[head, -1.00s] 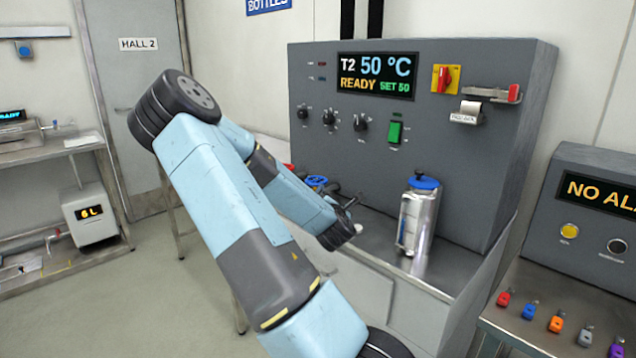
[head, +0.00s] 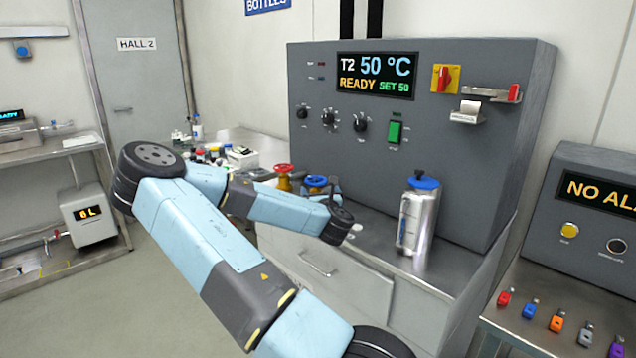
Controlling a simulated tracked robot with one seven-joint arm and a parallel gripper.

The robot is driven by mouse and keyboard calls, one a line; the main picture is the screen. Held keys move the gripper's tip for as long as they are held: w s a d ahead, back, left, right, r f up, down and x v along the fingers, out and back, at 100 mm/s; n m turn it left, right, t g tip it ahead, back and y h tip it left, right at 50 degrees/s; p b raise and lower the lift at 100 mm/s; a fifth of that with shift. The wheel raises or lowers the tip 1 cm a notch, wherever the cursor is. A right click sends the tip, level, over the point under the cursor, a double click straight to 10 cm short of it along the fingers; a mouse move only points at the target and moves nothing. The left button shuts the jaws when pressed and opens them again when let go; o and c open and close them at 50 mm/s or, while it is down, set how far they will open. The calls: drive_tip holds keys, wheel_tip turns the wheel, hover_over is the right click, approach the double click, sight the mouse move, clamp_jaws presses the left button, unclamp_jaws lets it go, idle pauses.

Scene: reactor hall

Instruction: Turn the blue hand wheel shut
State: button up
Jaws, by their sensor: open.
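The blue hand wheel (head: 315,181) sits on a brass-coloured valve on the metal bench, beside the large grey panel. A red hand wheel (head: 284,168) on a similar valve stands just left of it. My gripper (head: 334,190) is small and dark, at the end of my arm, just right of the blue wheel. Its jaws are open, and nothing shows between them. I cannot tell whether a finger touches the wheel. My forearm hides the lower parts of the valves.
A steel canister (head: 417,218) with a blue top stands on the bench right of my gripper. The grey panel (head: 460,150) rises behind it. Small bottles and a white box (head: 241,155) crowd the bench at left. Bare bench lies around the canister.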

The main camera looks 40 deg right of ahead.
sight(315, 181)
drive_tip(key=x, duration=0.8)
drive_tip(key=shift+w, duration=0.15)
